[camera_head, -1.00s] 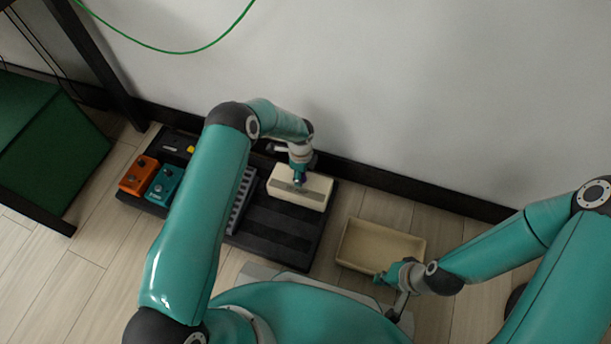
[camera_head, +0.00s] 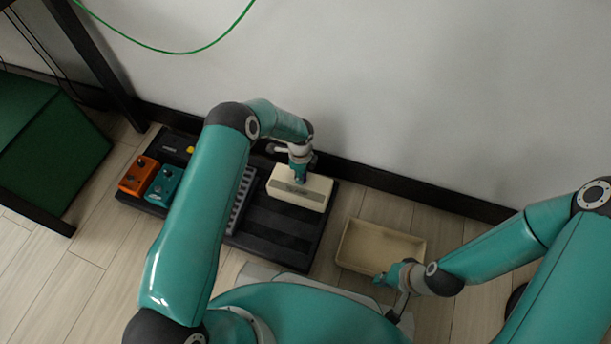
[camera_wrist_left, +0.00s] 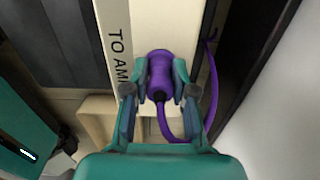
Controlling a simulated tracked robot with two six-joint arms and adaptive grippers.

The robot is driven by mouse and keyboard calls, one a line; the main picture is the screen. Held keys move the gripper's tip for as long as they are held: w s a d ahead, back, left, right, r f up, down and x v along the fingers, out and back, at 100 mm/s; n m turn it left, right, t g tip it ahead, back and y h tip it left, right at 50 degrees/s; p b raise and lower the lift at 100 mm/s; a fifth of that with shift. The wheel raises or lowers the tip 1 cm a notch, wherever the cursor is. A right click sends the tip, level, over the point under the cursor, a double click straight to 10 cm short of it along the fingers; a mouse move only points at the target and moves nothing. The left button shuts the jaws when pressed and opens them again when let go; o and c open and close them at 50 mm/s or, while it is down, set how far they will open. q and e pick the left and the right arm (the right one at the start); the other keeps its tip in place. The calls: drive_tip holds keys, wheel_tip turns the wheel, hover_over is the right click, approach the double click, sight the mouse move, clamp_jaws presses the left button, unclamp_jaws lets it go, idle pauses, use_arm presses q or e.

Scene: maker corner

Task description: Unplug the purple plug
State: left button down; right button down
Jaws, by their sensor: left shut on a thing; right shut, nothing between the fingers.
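The purple plug (camera_wrist_left: 161,72) sits at the end of a cream box, beside the printed letters "TO AM", in the left wrist view. Its purple cable (camera_wrist_left: 176,130) curves down and back up along the right side. My left gripper (camera_wrist_left: 162,88) is shut on the plug, with a finger on each side of it. In the head view my left gripper (camera_head: 299,176) is at the back edge of the cream box (camera_head: 300,195), and the plug is hidden there. My right gripper (camera_head: 382,279) is shut and empty at the front edge of the beige tray.
The cream box stands on a black pedalboard (camera_head: 280,243) with an orange pedal (camera_head: 138,175) and a teal pedal (camera_head: 164,184). An empty beige tray (camera_head: 381,244) lies on the floor to the right. The wall (camera_head: 420,90) is close behind.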

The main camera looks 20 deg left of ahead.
use_arm(q)
drive_tip(key=shift+r+p, duration=1.45)
drive_tip(key=shift+r, duration=1.55)
drive_tip(key=shift+w+d+r, duration=0.1)
drive_tip(key=shift+w+r, duration=0.15)
drive_tip(key=shift+r, duration=0.05)
drive_tip(key=w+r+n, duration=0.2)
drive_tip(key=w+r, duration=0.3)
drive_tip(key=r, duration=0.8)
drive_tip(key=s+r+n+p, duration=0.4)
drive_tip(key=r+n+p, duration=0.1)
drive_tip(key=r+p, duration=0.7)
drive_tip(key=s+a+r+n+p, duration=0.1)
drive_tip(key=s+r+n+p, duration=0.3)
drive_tip(key=r+p, duration=0.9)
drive_tip(key=s+a+r+n+p, duration=0.1)
drive_tip(key=s+r+n+p, duration=0.4)
drive_tip(key=r+p, duration=0.7)
wheel_tip(320, 180, up, 7)
drive_tip(key=shift+r+n, duration=0.15)
drive_tip(key=shift+n, duration=1.05)
